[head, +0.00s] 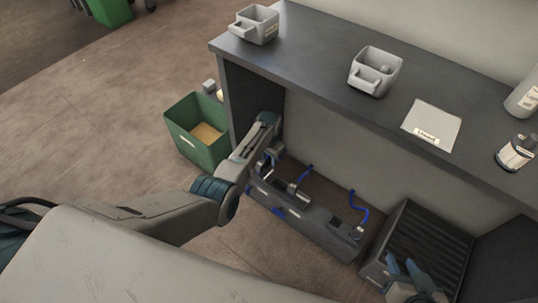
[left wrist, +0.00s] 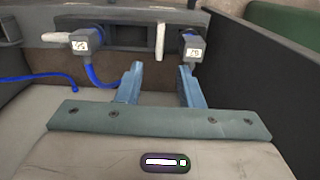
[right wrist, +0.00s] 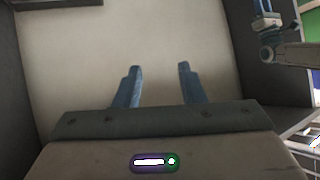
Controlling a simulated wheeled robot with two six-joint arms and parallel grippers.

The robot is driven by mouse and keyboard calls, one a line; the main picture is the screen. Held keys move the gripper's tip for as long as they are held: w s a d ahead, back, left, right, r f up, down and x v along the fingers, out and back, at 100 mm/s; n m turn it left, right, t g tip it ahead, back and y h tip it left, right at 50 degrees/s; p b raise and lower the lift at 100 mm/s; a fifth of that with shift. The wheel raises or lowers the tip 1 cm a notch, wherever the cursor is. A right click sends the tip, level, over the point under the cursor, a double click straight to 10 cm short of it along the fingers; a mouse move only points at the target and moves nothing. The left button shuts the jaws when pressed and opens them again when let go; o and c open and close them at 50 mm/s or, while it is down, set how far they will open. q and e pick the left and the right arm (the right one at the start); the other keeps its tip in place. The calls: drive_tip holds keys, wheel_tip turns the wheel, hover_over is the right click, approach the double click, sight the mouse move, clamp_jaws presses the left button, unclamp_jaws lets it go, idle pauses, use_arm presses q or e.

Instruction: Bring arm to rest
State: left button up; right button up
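My left arm reaches in from the left in the head view, with its left gripper (head: 272,157) low under the dark counter, partly hidden by the arm. In the left wrist view the left gripper (left wrist: 160,68) is open, its blue fingers apart and nothing between them. It faces two grey labelled plugs (left wrist: 85,43) (left wrist: 193,48) on a dark unit, with a white lever between them. My right gripper (head: 412,278) is at the lower right in front of a ribbed dark box. In the right wrist view the right gripper (right wrist: 160,67) is open and empty, facing a plain pale surface.
The dark counter (head: 310,50) carries two grey bins (head: 256,25) (head: 365,82), a labelled sheet (head: 432,124) and containers. Below are a long dark unit (head: 310,222) with blue cables and the ribbed box (head: 436,238). A green crate (head: 190,150) stands left on open floor.

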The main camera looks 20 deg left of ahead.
drive_tip(key=shift+s+a+f+g, duration=0.1)
drive_tip(key=shift+s+f+g, duration=0.3)
drive_tip(key=shift+s+f, duration=0.15)
